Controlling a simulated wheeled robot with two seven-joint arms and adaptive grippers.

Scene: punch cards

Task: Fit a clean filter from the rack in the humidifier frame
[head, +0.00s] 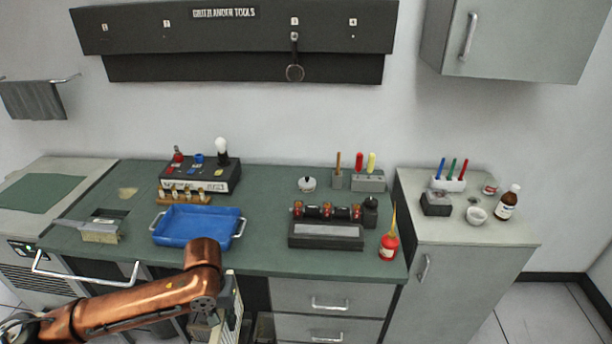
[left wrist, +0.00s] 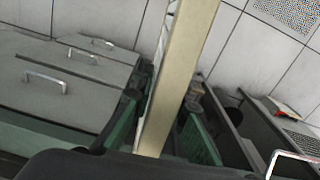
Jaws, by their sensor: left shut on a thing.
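My left gripper (head: 228,302) hangs low in front of the counter, near its front edge. It is shut on a thin panel with a pale beige frame, which looks like a filter (head: 236,312). In the left wrist view the filter (left wrist: 183,75) stands edge-on between the green fingers of the gripper (left wrist: 160,127), with a whitish face along its left side. The lower part of the filter is cut off in the head view. I cannot make out the rack or the humidifier frame for certain. My right gripper is not in view.
A blue tray (head: 197,228) lies on the green counter (head: 270,245) above my arm. A grey machine with a grille (head: 35,278) and a bar handle stands at the left. Grey drawers (head: 330,297) with handles are right of the gripper. Tiled floor (left wrist: 240,50) shows beyond the filter.

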